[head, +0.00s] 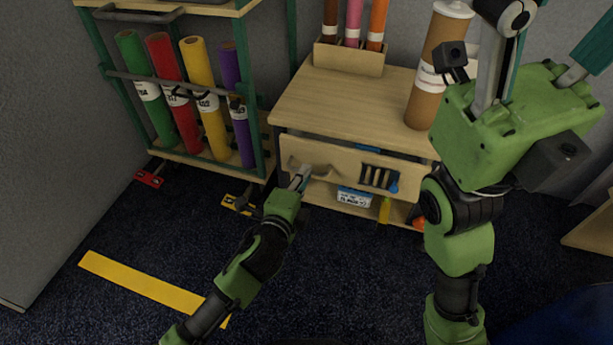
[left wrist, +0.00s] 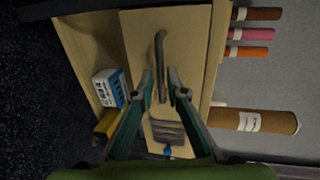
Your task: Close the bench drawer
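The wooden bench (head: 345,100) stands against the grey wall. Its drawer front (head: 335,163) has a bar handle (head: 310,168) and a dark slotted patch; a dark gap shows above the front, so the drawer looks partly out. My left gripper (head: 300,179) is at the handle in the head view. In the left wrist view, the left gripper (left wrist: 160,80) has its fingers apart, with the handle (left wrist: 160,55) just beyond the tips and nothing held. Contact cannot be told. My right gripper (head: 548,40) is raised near the head camera, fingers spread and partly cut off by the frame.
A rack with coloured rolls (head: 183,90) stands left of the bench. A brown tube (head: 425,95) and a box of rolls (head: 348,58) stand on the bench top. A blue-and-white box (head: 354,197) sits below the drawer. Yellow tape (head: 140,282) marks the open dark floor.

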